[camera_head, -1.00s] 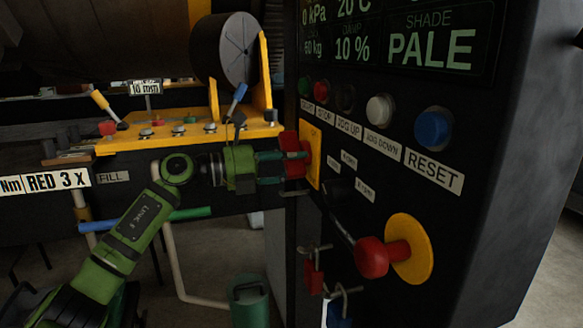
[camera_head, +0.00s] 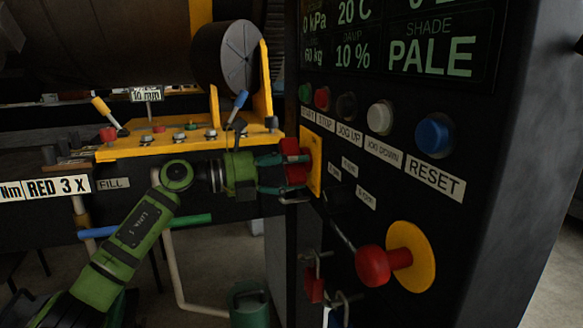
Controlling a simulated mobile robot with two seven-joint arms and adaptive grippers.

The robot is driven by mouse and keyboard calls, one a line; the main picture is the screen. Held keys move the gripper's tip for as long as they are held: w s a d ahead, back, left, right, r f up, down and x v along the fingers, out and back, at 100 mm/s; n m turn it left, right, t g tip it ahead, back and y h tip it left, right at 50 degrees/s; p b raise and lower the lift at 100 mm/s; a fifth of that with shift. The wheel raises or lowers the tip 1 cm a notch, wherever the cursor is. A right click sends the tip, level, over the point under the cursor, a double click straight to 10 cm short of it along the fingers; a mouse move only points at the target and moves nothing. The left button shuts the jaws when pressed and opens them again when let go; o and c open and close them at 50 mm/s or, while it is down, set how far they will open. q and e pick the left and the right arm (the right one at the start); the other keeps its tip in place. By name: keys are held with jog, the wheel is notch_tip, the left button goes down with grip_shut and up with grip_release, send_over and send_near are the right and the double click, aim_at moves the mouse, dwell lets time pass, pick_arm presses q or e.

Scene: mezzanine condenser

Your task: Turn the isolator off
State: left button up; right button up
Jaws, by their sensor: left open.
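The isolator is a red handle (camera_head: 292,147) on a yellow plate (camera_head: 316,162), on the left side of the dark control panel. My green left arm comes in from the lower left. My left gripper (camera_head: 287,173) is open, with its teal fingers at the red handle, partly overlapping it. The fingers hide part of the handle, so I cannot tell its exact angle or whether they touch it. My right gripper is not in view.
A red knob (camera_head: 373,266) on a yellow disc (camera_head: 412,257) sticks out lower right. Above are a white button (camera_head: 380,116), a blue reset button (camera_head: 434,135) and a display (camera_head: 400,40). A yellow bracket plate (camera_head: 180,142) with levers lies left, above my forearm.

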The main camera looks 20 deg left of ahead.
pick_arm(q)
jog(key=v, duration=1.2)
